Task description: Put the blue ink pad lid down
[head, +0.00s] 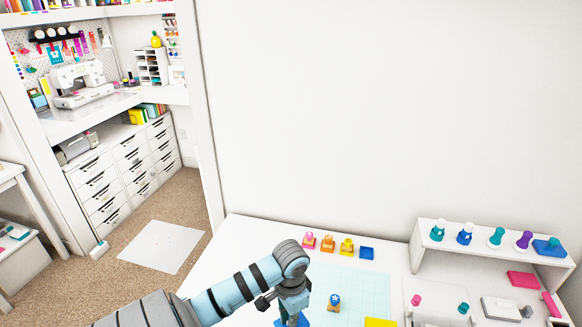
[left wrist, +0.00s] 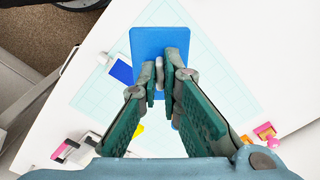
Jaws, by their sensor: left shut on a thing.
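My left gripper (head: 291,298) hangs over the white table, near its front edge in the head view. It is shut on the blue ink pad lid (left wrist: 160,38), a flat blue rectangle. In the left wrist view the two green-padded fingers (left wrist: 160,78) pinch a small grey part at the lid's middle. The lid also shows in the head view (head: 284,322), cut by the lower edge. A blue pad with a white edge (left wrist: 122,72) lies below, at left in the left wrist view. My right gripper is in neither view.
A pale blue grid mat (head: 375,284) covers the table's middle. A blue-and-orange stamp (head: 334,301) stands right of my gripper. A white shelf (head: 480,250) with several stamps is at right.

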